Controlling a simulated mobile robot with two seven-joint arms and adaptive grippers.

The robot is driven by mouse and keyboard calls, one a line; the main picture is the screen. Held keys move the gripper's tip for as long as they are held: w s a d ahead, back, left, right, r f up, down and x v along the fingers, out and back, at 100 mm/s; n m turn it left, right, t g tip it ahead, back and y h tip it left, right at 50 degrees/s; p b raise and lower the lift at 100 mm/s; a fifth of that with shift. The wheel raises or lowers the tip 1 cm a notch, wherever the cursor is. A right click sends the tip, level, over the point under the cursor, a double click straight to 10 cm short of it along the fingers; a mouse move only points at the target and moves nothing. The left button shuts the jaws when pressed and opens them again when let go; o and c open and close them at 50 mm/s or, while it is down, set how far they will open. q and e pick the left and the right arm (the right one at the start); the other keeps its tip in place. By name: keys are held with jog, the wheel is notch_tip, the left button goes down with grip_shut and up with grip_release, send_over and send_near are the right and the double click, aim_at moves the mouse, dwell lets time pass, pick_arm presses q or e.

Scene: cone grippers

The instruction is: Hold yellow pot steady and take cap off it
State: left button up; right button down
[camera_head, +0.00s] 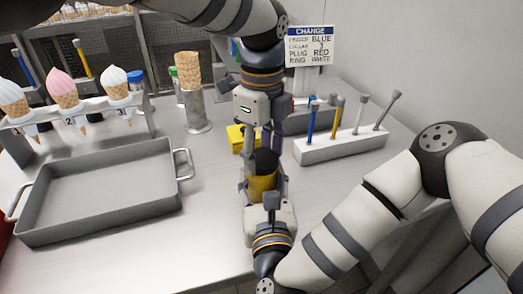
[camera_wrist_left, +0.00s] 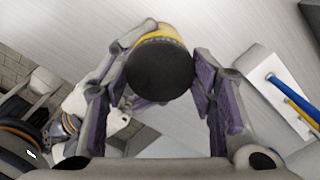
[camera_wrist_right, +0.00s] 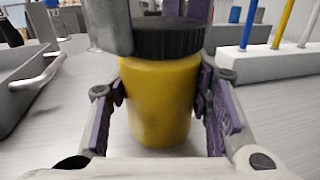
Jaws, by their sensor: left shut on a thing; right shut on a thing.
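The yellow pot (camera_head: 262,183) stands upright near the middle of the counter, with a ribbed black cap (camera_head: 265,159) on top. In the right wrist view, the pot (camera_wrist_right: 160,100) and cap (camera_wrist_right: 168,38) show no gap between them. My right gripper (camera_wrist_right: 162,92) is shut on the pot's body, one finger on each side. My left gripper (camera_head: 264,148) comes down from above and is shut on the cap. The left wrist view looks down on the cap (camera_wrist_left: 160,70) between the purple-padded fingers. Whether the pot's base touches the counter is unclear.
A grey tray (camera_head: 100,228) lies to the left. A white rack (camera_head: 340,146) with coloured rods stands to the right. Behind are a yellow block (camera_head: 236,139), a cone in a metal holder (camera_head: 197,110) and a "CHANGE" sign (camera_head: 310,46). Ice-cream cones stand in a left rack (camera_head: 85,120).

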pick_arm(q)
jog(key=n, duration=1.5)
jog(key=shift+n, duration=0.3)
pick_arm(e)
jog(key=shift+f, duration=0.1)
pick_arm(q)
jog(key=shift+s, duration=0.1)
jog(key=o, duration=1.3)
jog(key=shift+r, duration=0.1)
